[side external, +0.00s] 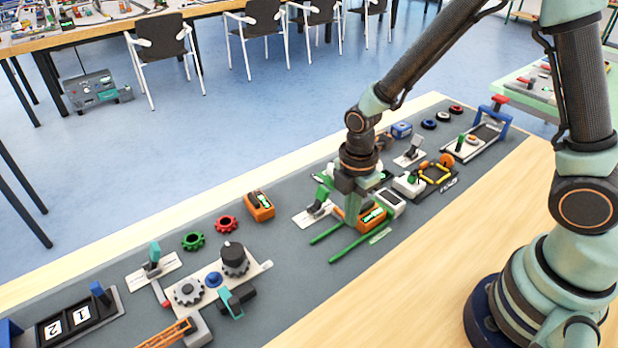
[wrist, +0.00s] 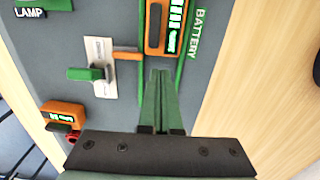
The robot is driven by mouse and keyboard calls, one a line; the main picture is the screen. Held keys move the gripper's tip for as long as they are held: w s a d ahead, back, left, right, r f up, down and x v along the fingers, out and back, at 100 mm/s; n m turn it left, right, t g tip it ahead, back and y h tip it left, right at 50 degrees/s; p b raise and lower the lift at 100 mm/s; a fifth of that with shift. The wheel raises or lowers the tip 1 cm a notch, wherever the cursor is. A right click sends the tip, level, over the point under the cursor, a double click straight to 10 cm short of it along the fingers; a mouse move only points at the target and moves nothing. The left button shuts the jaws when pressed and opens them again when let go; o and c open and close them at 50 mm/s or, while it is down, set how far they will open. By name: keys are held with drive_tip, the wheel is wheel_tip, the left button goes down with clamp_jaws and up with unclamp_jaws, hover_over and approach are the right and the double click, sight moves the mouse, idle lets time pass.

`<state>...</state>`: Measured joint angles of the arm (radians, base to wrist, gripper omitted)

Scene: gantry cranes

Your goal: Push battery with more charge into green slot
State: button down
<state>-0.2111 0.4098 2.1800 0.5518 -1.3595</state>
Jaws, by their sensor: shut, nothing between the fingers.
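An orange battery (wrist: 154,45) with a dark face and several green bars lies between two green rails of the green slot (wrist: 184,75), labelled BATTERY. It also shows in the side view (side external: 376,213), partly hidden by my gripper. A second orange battery (wrist: 62,112) lies farther left on the grey mat, and in the side view (side external: 259,206). Its display is small and its bars are hard to count. My gripper (wrist: 160,75) is shut and empty, its fingertips between the rails, close to the first battery's near end. I cannot tell whether they touch.
A white plate with a green lever (side external: 316,213) stands beside the slot. The wooden table front is bare.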

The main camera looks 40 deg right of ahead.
drive_tip(key=shift+r, duration=2.7)
drive_tip(key=s+d+r+m+t, duration=0.2)
drive_tip(key=d+r+m, duration=0.1)
drive_tip(key=r+m, duration=0.5)
drive_tip(key=s+d+r+m+t, duration=0.3)
drive_tip(key=d+r+m, duration=0.1)
drive_tip(key=r+m, duration=0.4)
drive_tip(key=shift+r+m+t, duration=0.2)
drive_tip(key=shift+m+t, duration=0.1)
drive_tip(key=shift+m, duration=0.7)
